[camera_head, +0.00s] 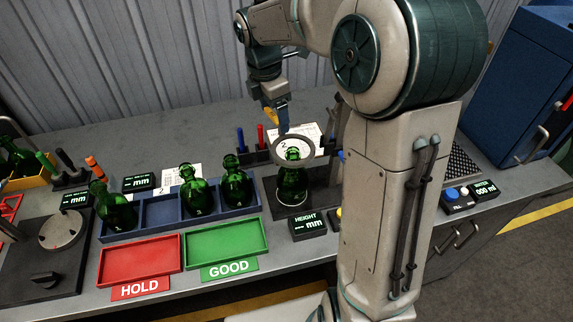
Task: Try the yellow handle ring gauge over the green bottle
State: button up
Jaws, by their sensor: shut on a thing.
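My gripper (275,110) hangs at the back middle of the bench, shut on the yellow handle (270,117) of a ring gauge. The gauge's grey ring (275,151) lines up with the top of a green bottle (292,184). The bottle stands upright on the dark plate of the height station. The bottle's mouth shows inside the ring's outline. I cannot tell whether the ring is around the neck or just above or behind it. The fingertips are small, and the handle is partly hidden by them.
More green bottles (235,183) stand in a blue rack (160,212) to the left. A red HOLD tray (140,260) and a green GOOD tray (226,245) lie in front. A HEIGHT display (308,224) sits by the station. Colored markers stand behind. My arm hides the bench to the right.

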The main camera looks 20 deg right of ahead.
jog(key=shift+r+p, duration=1.4)
jog(key=shift+r, duration=0.35)
